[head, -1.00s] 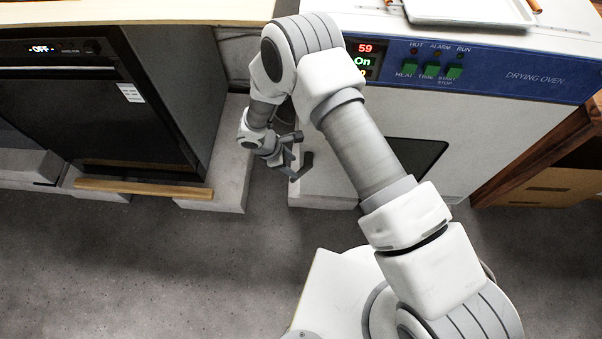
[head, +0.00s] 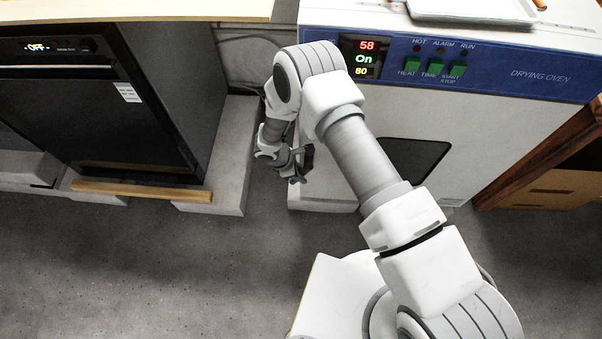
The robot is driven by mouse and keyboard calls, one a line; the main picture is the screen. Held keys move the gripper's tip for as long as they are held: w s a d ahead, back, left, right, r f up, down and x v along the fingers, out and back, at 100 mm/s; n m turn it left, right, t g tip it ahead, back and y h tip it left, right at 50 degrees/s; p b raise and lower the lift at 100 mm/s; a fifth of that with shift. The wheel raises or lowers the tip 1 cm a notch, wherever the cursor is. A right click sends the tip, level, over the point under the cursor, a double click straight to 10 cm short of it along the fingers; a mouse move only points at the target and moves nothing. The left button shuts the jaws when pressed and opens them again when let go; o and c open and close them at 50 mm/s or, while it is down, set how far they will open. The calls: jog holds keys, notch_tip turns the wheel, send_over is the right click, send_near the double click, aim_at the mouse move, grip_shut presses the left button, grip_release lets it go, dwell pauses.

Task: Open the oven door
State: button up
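The drying oven (head: 480,135) is a white cabinet at the right with a blue control panel (head: 490,66). Its display reads 58, On and 80. The door front is shut as far as I can see, with a dark window (head: 415,160) partly behind my arm. My gripper (head: 300,172) is at the left edge of the oven front, low down. It is small and partly hidden by my own wrist, so I cannot tell whether its fingers are apart or touching the door. No door handle shows clearly; that area is partly covered by my arm.
A black built-in oven (head: 90,110) reading OFF stands at the left under a wooden counter (head: 130,11). A wooden strip (head: 140,190) lies before it. A white tray (head: 475,10) sits on the drying oven. A wooden shelf with a box (head: 550,190) stands at right. Grey floor is clear in front.

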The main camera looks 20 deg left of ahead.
grip_shut()
dwell(1.1)
